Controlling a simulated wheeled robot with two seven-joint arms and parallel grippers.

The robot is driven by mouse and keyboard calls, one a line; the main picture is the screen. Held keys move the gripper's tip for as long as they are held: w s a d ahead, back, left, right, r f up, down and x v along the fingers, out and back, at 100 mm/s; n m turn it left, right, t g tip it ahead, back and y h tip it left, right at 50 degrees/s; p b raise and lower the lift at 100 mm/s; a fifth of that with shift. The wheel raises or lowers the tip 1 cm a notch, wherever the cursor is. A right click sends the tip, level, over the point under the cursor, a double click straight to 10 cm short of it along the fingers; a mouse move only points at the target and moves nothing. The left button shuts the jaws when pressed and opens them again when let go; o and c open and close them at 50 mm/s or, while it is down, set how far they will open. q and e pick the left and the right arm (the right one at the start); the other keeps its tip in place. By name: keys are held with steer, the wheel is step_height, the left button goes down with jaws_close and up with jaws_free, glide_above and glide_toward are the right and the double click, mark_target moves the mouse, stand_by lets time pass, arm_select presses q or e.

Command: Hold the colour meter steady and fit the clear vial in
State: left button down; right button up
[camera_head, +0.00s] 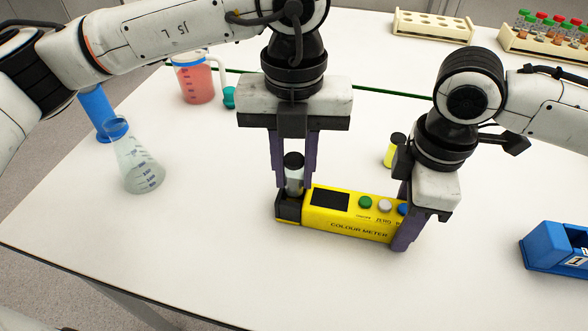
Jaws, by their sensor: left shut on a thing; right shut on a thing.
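The yellow colour meter (345,228) lies on the white table, with a dark screen and coloured buttons on top and a black well block (288,207) at its left end. My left gripper (293,184) points down over that block, its fingers shut on the clear vial (295,186), which has a black cap and looks upright. The vial's lower end meets the top of the block; I cannot tell how far inside it is. My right gripper (404,232) is shut on the meter's right end, partly hiding the buttons there.
A yellow vial (391,156) with a dark cap stands behind the meter. A jug of red liquid (197,82), a teal object (229,97) and a conical flask (138,165) are left. Racks (432,27) stand at the back. A blue dispenser (546,247) is right. The front table is clear.

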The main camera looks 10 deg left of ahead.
mark_target(294, 158)
arm_select(q)
steer(key=shift+f, duration=1.1)
stand_by(0.5)
steer(key=shift+r, duration=0.15)
steer(key=shift+r, duration=0.95)
steer(key=c, duration=1.4)
jaws_free()
steer(key=shift+c, duration=0.2)
step_height(294, 158, up, 12)
steer(key=shift+r, duration=0.1)
